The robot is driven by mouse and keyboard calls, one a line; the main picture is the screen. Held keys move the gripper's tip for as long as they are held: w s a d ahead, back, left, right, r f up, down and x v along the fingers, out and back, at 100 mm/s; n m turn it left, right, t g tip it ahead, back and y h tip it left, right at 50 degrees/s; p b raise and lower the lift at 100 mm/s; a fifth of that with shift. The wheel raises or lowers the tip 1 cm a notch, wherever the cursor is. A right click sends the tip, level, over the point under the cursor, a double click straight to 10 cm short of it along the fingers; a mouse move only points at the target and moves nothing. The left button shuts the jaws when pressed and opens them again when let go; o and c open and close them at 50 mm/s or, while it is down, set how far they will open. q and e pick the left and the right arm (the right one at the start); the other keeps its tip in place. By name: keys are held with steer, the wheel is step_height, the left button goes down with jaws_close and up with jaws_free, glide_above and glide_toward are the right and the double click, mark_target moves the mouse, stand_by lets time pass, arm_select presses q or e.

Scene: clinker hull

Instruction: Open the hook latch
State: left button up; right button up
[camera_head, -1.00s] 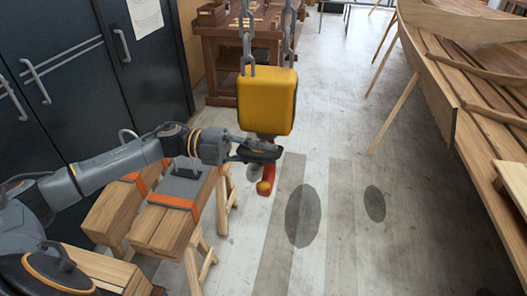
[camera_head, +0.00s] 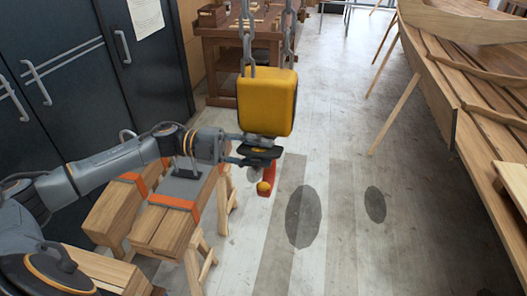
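A yellow hoist block (camera_head: 266,101) hangs from two grey chains (camera_head: 247,38) near the middle of the view. Below it hangs a red hook (camera_head: 266,177) with a small yellow ball (camera_head: 263,187) at its side and a grey piece, perhaps the latch, at its left. My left gripper (camera_head: 262,148) reaches in from the left, just under the block and in front of the hook's upper part. Its dark fingers look spread apart, with nothing seen between them. The gripper hides the top of the hook. I cannot tell whether it touches the hook. My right gripper is not in view.
Timber bundles with orange straps (camera_head: 174,202) rest on sawhorses below my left arm. Dark cabinets (camera_head: 80,75) stand at the left and a wooden workbench (camera_head: 220,50) behind the hoist. A wooden boat hull (camera_head: 450,70) is at the right. The floor between is clear.

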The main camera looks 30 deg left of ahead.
arm_select(q)
steer(key=v, duration=1.1)
steer(key=shift+s+r, duration=0.1)
steer(key=shift+r, duration=0.05)
